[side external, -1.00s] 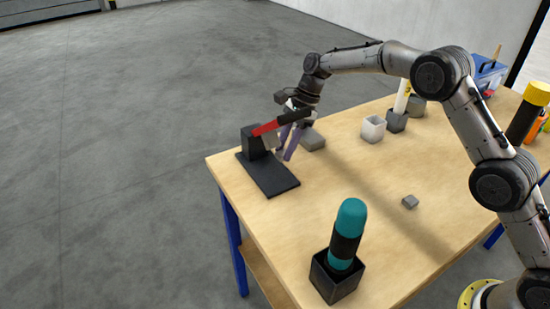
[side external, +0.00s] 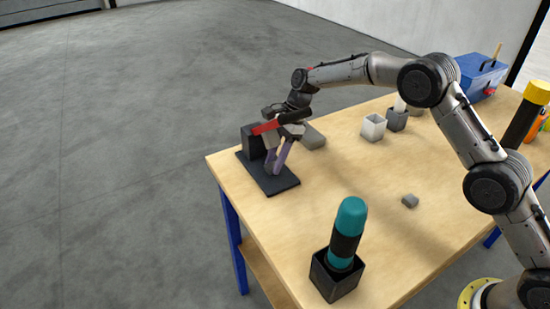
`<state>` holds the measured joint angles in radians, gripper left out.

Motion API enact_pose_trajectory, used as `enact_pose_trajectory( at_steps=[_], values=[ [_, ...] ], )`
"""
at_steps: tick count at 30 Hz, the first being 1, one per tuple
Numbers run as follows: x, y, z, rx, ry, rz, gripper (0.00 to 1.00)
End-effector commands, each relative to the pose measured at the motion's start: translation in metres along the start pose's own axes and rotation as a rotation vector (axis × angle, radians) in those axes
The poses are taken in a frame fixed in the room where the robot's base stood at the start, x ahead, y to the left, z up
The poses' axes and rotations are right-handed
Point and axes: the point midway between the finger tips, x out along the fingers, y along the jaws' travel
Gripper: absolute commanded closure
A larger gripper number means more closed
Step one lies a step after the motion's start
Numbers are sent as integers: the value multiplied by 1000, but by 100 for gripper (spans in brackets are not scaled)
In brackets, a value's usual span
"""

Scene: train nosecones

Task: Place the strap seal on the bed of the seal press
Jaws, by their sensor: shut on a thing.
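The seal press stands at the left end of the table, with a flat black bed (side external: 284,187), a black upright block (side external: 252,141) and a red and black lever (side external: 267,127) that slants up to the right. My gripper (side external: 273,169) points down over the press, its purple fingers low above the bed and beside the upright. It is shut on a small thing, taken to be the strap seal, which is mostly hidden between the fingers. I cannot tell whether the seal touches the bed. The lever crosses in front of my gripper's upper part.
A grey block (side external: 315,137) lies just right of the press. A small grey block (side external: 410,201) lies mid-table. A teal-topped tool (side external: 350,220) stands in a black box in front.

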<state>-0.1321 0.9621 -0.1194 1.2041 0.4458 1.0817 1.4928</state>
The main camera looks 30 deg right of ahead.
Motion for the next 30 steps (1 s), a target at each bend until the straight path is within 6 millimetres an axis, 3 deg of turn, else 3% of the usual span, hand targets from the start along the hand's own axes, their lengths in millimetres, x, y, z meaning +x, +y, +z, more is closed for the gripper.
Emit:
enact_pose_trajectory(
  at_steps=[2, 3, 8, 20, 30],
  values=[
    [1, 0, -1, 1, 1, 2, 100],
    [2, 1, -1, 1, 1, 3, 60],
    [2, 1, -1, 1, 2, 4, 34],
    [-5, 0, 1, 0, 2, 2, 34],
    [-71, -1, 4, 0, 1, -2, 34]
  ],
)
